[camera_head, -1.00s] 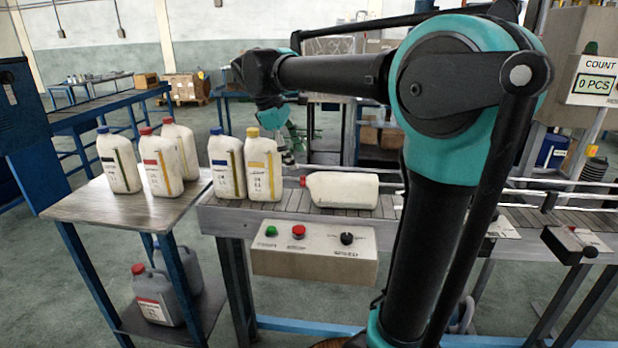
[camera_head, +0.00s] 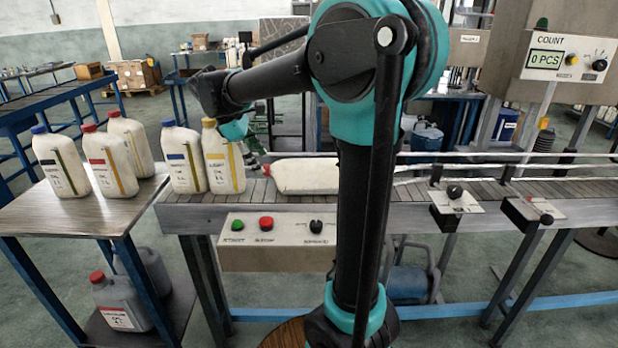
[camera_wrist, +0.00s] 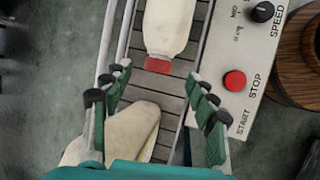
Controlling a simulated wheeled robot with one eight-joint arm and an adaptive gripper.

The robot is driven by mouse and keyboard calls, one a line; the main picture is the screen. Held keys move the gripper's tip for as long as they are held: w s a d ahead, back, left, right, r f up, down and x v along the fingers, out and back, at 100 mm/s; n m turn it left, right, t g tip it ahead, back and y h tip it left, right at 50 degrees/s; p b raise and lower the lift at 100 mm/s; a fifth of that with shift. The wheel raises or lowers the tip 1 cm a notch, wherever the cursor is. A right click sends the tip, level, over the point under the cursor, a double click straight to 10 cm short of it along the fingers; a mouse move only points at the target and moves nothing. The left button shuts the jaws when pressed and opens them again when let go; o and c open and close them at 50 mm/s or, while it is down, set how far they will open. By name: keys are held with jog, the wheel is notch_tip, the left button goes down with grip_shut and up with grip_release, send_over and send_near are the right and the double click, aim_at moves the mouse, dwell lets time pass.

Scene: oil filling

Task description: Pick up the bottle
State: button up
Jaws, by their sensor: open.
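A white bottle with a red cap (camera_head: 305,176) lies on its side on the conveyor, behind my arm's upright link in the head view, its cap to the left. In the wrist view the lying bottle (camera_wrist: 168,25) is at the top, its red cap toward me. My gripper (camera_wrist: 160,80) is open and empty, its green fingers spread to either side just short of the cap. In the head view my gripper (camera_head: 256,155) is small and partly hidden behind the upright bottles, left of the cap.
Upright bottles with a blue cap (camera_head: 183,160) and a yellow cap (camera_head: 224,160) stand at the conveyor's left end. One bottle (camera_wrist: 115,140) shows below my gripper. Several bottles stand on the side table (camera_head: 85,215). A control box (camera_head: 275,240) fronts the conveyor.

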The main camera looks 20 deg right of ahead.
aim_at(265, 166)
jog(key=shift+x, duration=2.85)
jog(key=shift+c, duration=0.6)
jog(key=c, duration=1.2)
